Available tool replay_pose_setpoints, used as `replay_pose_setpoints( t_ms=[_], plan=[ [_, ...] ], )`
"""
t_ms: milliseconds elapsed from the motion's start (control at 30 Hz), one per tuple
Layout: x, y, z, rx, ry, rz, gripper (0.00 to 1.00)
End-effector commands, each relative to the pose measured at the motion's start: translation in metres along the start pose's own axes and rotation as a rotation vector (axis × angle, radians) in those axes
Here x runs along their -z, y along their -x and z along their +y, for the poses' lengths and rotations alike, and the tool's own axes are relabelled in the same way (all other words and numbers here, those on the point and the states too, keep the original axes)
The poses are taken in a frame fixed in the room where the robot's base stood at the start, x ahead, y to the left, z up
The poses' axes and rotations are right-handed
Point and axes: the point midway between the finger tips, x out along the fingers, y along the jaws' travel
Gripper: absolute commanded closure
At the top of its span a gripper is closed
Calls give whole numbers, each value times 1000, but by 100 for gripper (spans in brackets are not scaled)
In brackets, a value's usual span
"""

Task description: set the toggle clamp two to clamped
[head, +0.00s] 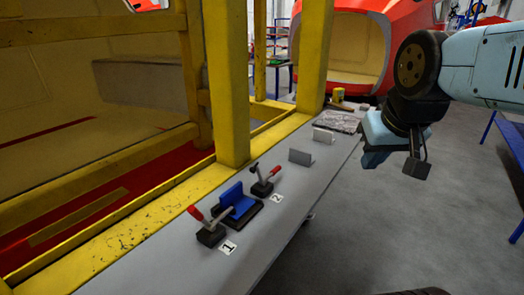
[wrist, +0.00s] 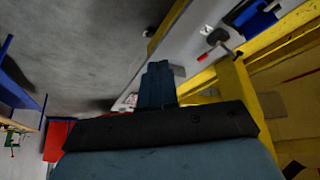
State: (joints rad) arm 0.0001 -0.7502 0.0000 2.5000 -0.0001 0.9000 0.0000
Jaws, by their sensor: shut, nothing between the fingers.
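Toggle clamp two (head: 262,188) stands on the grey bench beside the label "2" in the head view. Its red-tipped handle leans up to the right, and a dark-tipped arm rises to the left, away from the blue block (head: 238,203). Toggle clamp one (head: 210,234) is nearer; its red handle leans up to the left and its arm points toward the block. My gripper (head: 370,160) hangs at the right, beyond the bench edge and clear of both clamps. In the wrist view its fingers (wrist: 158,83) are together and empty. A red-handled clamp (wrist: 217,38), probably two, shows there at upper right.
A yellow post (head: 228,80) rises behind clamp two. Grey angled plates (head: 300,157) stand farther along the bench (head: 285,225), with a hammer-like tool (head: 340,100) at the far end. Open floor (head: 400,230) lies right of the bench.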

Motion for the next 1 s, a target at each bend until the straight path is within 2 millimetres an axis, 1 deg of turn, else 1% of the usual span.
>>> replay_pose_setpoints(
  t_ms=[200, 267, 367, 467, 667, 867, 1000],
  plan=[
    [2, 0, 0, 3, 5, -4, 100],
    [6, 0, -2, 10, 15, -11, 100],
    [17, -2, -5, 32, 48, -41, 100],
    [36, -6, -12, 72, 107, -83, 100],
    [80, -21, -29, 182, 250, -171, 100],
    [124, -44, -47, 305, 393, -236, 100],
    [154, -64, -61, 398, 489, -269, 100]
  ],
)
